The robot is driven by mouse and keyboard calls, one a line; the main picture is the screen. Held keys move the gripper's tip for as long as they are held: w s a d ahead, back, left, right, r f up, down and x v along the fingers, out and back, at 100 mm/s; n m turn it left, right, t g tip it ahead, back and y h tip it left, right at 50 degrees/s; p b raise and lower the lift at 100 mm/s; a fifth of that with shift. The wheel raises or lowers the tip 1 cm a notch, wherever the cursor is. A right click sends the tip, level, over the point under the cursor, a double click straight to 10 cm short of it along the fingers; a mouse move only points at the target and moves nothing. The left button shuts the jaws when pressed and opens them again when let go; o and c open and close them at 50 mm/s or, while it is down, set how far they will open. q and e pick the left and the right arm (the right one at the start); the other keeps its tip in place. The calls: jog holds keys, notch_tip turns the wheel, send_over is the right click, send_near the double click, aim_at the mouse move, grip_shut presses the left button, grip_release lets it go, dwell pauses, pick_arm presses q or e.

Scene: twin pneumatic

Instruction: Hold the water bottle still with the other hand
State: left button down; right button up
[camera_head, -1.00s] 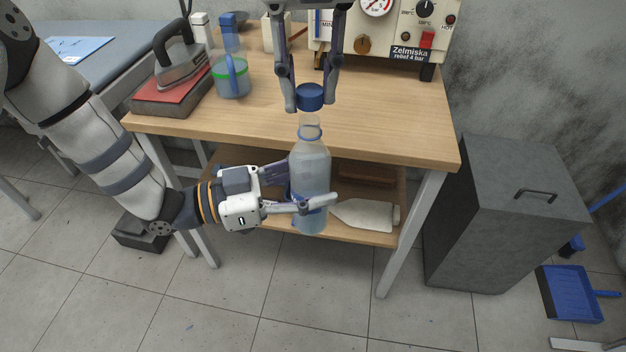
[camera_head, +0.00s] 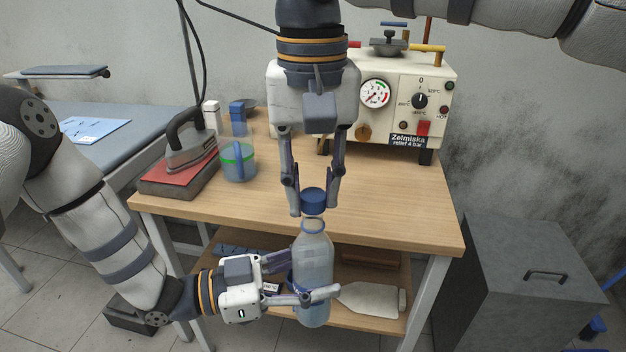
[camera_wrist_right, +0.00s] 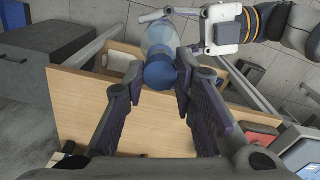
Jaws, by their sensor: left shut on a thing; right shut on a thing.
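The water bottle (camera_head: 314,262) is clear with a blue cap (camera_head: 313,202) and stands upright in front of the table. My left gripper (camera_head: 311,283) is shut around its lower body from the left. My right gripper (camera_head: 313,206) points down from above, its fingertips closed on the sides of the cap. A short clear stretch shows between cap and neck ring; I cannot tell whether the cap is seated. In the right wrist view the cap (camera_wrist_right: 160,76) is between the fingertips (camera_wrist_right: 159,88), with the bottle (camera_wrist_right: 158,42) behind it and my left gripper at the top.
The wooden table (camera_head: 390,205) is behind the bottle. On it are an iron (camera_head: 190,150) on a red pad, a measuring jug (camera_head: 239,163) and a cream steam unit (camera_head: 400,100). A white bottle (camera_head: 370,298) lies on the lower shelf. A grey cabinet (camera_head: 520,270) stands at right.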

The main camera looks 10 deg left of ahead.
jog(key=shift+f, duration=0.45)
jog(key=shift+f, duration=0.6)
